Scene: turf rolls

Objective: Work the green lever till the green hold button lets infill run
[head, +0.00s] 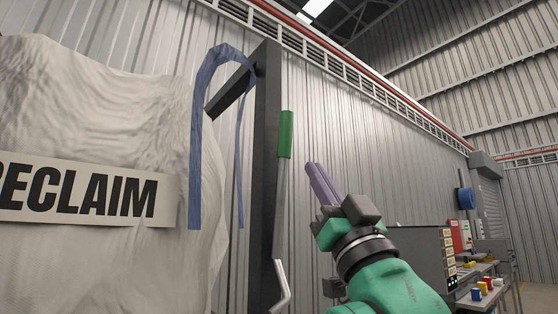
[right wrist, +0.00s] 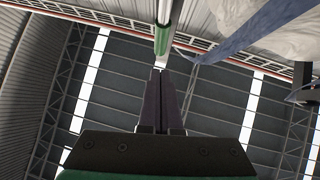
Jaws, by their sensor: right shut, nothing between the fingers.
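The green lever (head: 286,134) has a green grip on a thin grey metal rod and stands upright beside a dark post. In the right wrist view the green grip (right wrist: 161,40) shows at the top, just beyond the fingertips. My right gripper (head: 312,166) is shut and empty, its purple-grey fingers pointing up, a little right of and below the grip in the head view. In the right wrist view its fingers (right wrist: 168,74) lie together, with a small visible gap to the grip. I cannot make out the green hold button. My left gripper is not in view.
A large white bag (head: 90,120) with a RECLAIM label (head: 80,196) hangs at the left by a blue strap (head: 200,120) near the dark post (head: 267,180). A grey cabinet (head: 420,250) and a bench with small coloured items (head: 485,287) stand at the right.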

